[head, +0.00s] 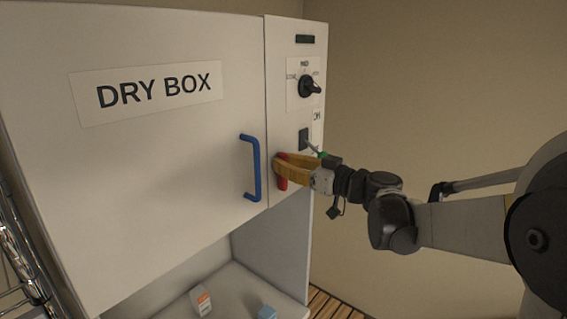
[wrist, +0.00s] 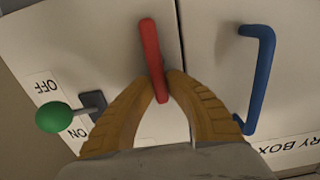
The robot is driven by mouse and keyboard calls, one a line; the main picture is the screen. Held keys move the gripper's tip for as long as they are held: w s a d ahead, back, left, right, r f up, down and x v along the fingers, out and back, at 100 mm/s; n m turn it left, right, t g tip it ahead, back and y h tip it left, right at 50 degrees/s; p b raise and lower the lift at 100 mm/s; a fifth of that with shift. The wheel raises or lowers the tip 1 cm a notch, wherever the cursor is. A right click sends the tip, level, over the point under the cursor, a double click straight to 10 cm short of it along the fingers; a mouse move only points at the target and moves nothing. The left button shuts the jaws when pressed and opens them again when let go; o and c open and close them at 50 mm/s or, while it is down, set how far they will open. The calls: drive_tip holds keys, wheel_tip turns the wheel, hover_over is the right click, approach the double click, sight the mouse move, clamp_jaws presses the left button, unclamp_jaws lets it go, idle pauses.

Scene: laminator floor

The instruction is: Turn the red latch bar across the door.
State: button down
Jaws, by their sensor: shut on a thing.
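The red latch bar (head: 282,183) is mounted on the narrow control panel of the dry box, just right of the door seam. The door (head: 170,140) is flat against the cabinet and has a blue handle (head: 256,168). In the wrist view the red latch bar (wrist: 149,45) runs roughly along the seam, on the panel side, and does not cross onto the door. My gripper (head: 281,170) has its tan fingers closed around the bar. The wrist view shows the fingertips of my gripper (wrist: 160,80) pinching it from both sides; its pivot is hard to make out.
A toggle lever with a green ball (wrist: 52,117) stands out from the panel close to my fingers, by ON and OFF labels. A black knob (head: 308,87) sits higher up. A small box (head: 201,301) and a blue block (head: 267,312) are on the shelf below.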

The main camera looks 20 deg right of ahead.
drive_tip(key=shift+w+d+m, duration=0.1)
drive_tip(key=shift+m, duration=0.3)
drive_tip(key=shift+w+d+f+m+b, duration=0.35)
drive_tip(key=shift+m+b, duration=0.9)
drive_tip(key=shift+m, duration=1.6)
drive_tip(key=shift+w+d+f+m+b, duration=0.15)
drive_tip(key=shift+d+f+m+b, duration=0.3)
drive_tip(key=shift+m+b, duration=1.65)
drive_tip(key=shift+w+d+f+m+b, duration=0.25)
drive_tip(key=shift+f+m+b, duration=0.25)
drive_tip(key=shift+m, duration=3.15)
drive_tip(key=shift+f, duration=0.1)
drive_tip(key=c, duration=1.4)
unclamp_jaws()
